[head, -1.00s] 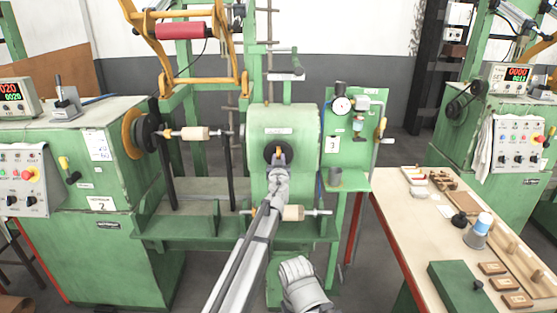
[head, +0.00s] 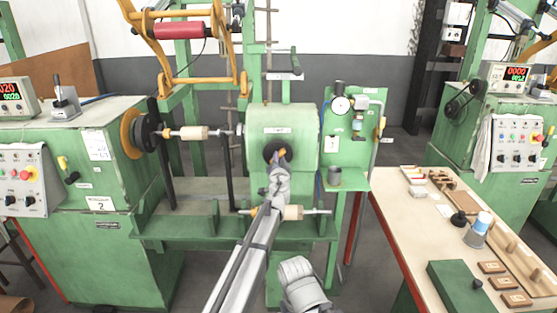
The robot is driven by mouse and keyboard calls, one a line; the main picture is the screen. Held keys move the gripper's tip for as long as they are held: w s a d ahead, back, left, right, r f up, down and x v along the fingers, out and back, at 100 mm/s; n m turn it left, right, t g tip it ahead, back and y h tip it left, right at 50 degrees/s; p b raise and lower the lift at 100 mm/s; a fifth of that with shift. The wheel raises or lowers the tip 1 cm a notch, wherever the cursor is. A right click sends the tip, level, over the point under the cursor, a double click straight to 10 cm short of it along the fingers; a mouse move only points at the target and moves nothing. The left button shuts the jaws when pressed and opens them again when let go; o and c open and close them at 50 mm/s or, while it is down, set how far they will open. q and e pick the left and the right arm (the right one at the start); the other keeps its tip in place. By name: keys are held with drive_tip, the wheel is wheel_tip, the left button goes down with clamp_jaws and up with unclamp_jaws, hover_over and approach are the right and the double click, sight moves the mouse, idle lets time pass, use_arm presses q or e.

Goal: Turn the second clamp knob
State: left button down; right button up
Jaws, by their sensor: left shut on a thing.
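A dark round knob (head: 268,150) sits on the front of the green housing (head: 300,125) in the middle of the winding machine. My left gripper (head: 279,158) reaches up from below and is shut at the knob's front. The gripper covers the knob's lower right part, so the exact hold is hard to see. I cannot tell from the picture whether this is the second clamp knob.
A shaft with a pale wooden core (head: 194,133) lies left of the housing; another pale core (head: 293,212) is below, close beside my left arm. A grey cup (head: 334,177) stands on the right shelf. A workbench (head: 400,215) with parts is at right.

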use_arm(q)
drive_tip(key=m, duration=0.3)
drive_tip(key=shift+d+f+m, duration=0.1)
drive_tip(key=shift+f+m, duration=0.05)
drive_tip(key=shift+m, duration=0.25)
drive_tip(key=m, duration=0.3)
drive_tip(key=shift+f+m, duration=0.1)
drive_tip(key=shift+m, duration=0.2)
drive_tip(key=shift+a+f+m+b, duration=0.15)
drive_tip(key=shift+m+b, duration=0.1)
drive_tip(key=shift+m, duration=2.5)
drive_tip(key=shift+f+m+b, duration=0.15)
drive_tip(key=shift+m+b, duration=0.05)
drive_tip(key=shift+m, duration=2.5)
drive_tip(key=shift+a+f+m+b, duration=0.15)
drive_tip(key=shift+m+b, duration=0.1)
drive_tip(key=shift+m, duration=2.5)
drive_tip(key=shift+d, duration=0.1)
drive_tip(key=c, duration=0.8)
unclamp_jaws()
drive_tip(key=shift+o, duration=0.2)
